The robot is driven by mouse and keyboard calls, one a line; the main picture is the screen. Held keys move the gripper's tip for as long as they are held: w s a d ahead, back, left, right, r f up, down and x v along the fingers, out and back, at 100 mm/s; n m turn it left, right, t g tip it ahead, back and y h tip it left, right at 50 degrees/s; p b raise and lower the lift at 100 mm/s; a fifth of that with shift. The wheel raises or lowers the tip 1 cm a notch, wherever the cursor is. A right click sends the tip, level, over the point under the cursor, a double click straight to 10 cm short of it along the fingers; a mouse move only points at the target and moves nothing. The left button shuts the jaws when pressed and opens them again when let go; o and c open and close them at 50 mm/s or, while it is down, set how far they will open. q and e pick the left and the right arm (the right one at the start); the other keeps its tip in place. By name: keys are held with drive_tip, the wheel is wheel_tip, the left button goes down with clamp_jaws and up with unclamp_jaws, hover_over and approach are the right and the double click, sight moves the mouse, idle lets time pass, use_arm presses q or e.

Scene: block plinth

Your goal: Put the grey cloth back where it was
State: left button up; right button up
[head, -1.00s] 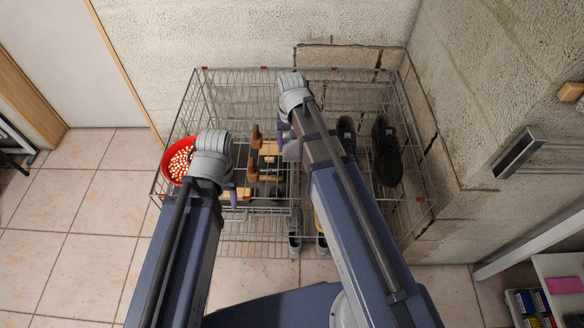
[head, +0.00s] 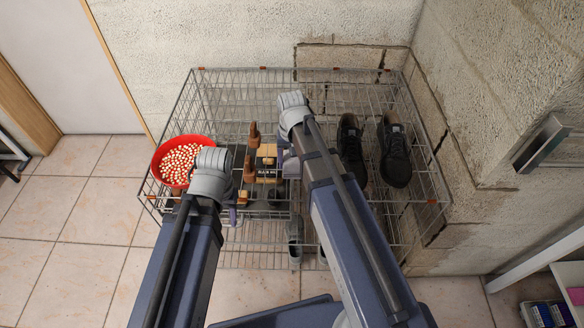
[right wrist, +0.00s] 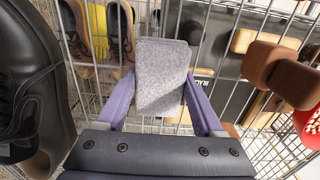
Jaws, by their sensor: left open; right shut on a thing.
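The grey cloth (right wrist: 162,75) is a folded, speckled piece in the right wrist view. My right gripper (right wrist: 160,95) is shut on it, with a purple finger on each side. In the head view my right gripper (head: 289,160) is over the middle of the wire rack (head: 235,85), largely hidden by its own arm, and the cloth is hard to make out there. My left gripper (head: 232,213) is open over the rack's front left, below the red bowl. Its wrist partly hides what is under it.
A red bowl (head: 156,163) of small pale pieces stands at the rack's left. Brown-handled brushes (head: 253,135) stand beside a dark box (head: 268,172) in the middle. Black shoes (head: 395,150) stand at the right. Grey shoes (head: 295,243) are lower down. Walls close off the back and right.

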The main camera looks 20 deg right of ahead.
sight(292, 161)
use_arm(q)
drive_tip(key=shift+f, duration=0.25)
use_arm(e)
drive_tip(key=shift+f, duration=0.25)
drive_tip(key=shift+f, duration=0.2)
drive_tip(key=o, duration=1.2)
use_arm(q)
drive_tip(key=shift+f, duration=0.15)
drive_tip(key=shift+r, duration=0.2)
use_arm(e)
drive_tip(key=shift+r, duration=0.2)
wheel_tip(292, 161, up, 12)
drive_tip(key=p, duration=1.2)
use_arm(q)
wheel_tip(292, 161, up, 12)
use_arm(e)
drive_tip(key=s+a+n, duration=0.2)
drive_tip(key=s+a, duration=0.1)
drive_tip(key=s, duration=0.1)
drive_tip(key=s+a+n, duration=0.2)
drive_tip(key=s+a, duration=0.2)
drive_tip(key=s, duration=0.1)
drive_tip(key=s+a+n+h, duration=0.1)
drive_tip(key=s+a+n, duration=0.1)
drive_tip(key=s, duration=0.3)
drive_tip(key=shift+a+n, duration=0.4)
drive_tip(key=shift+a, duration=0.3)
